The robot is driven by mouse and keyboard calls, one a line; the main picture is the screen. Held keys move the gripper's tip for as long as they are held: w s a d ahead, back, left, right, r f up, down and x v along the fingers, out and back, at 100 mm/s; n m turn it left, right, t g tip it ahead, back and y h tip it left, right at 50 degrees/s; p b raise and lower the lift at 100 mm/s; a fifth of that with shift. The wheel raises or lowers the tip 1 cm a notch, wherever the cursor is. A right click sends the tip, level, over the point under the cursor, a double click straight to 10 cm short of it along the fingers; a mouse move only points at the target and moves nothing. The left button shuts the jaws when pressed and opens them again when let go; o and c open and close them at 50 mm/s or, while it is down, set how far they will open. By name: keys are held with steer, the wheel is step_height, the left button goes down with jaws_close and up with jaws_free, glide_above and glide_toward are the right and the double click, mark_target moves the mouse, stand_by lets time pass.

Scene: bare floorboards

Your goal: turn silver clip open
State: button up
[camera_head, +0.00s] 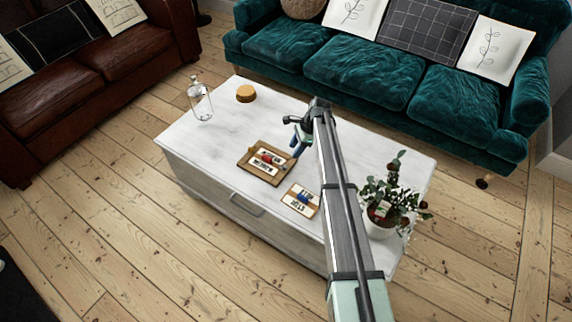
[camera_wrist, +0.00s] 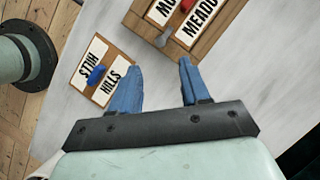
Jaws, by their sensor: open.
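A wooden frame (camera_head: 246,175) lies on the white table, with lettered cards and a red piece (camera_wrist: 187,5) in it; it also shows at the top of the wrist view (camera_wrist: 207,40). A small grey, silver-looking piece (camera_wrist: 164,39), seemingly the silver clip, sits at the frame's near edge in the wrist view; its exact position is too small to tell. My gripper (camera_wrist: 160,68) is open and empty, its blue fingers apart just below the grey piece in the picture. In the head view my gripper (camera_head: 297,152) is at the frame's right side.
A smaller lettered board (camera_head: 290,203) with a blue piece (camera_wrist: 96,75) lies right of the frame in the head view. A potted plant (camera_head: 382,212) stands at the table's right, a glass bottle (camera_head: 201,103) and round wooden box (camera_head: 246,93) at the left. Sofas stand behind.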

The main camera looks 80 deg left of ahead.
mark_target(285, 166)
steer(key=x, duration=1)
steer(key=shift+f, duration=0.25)
jaws_close()
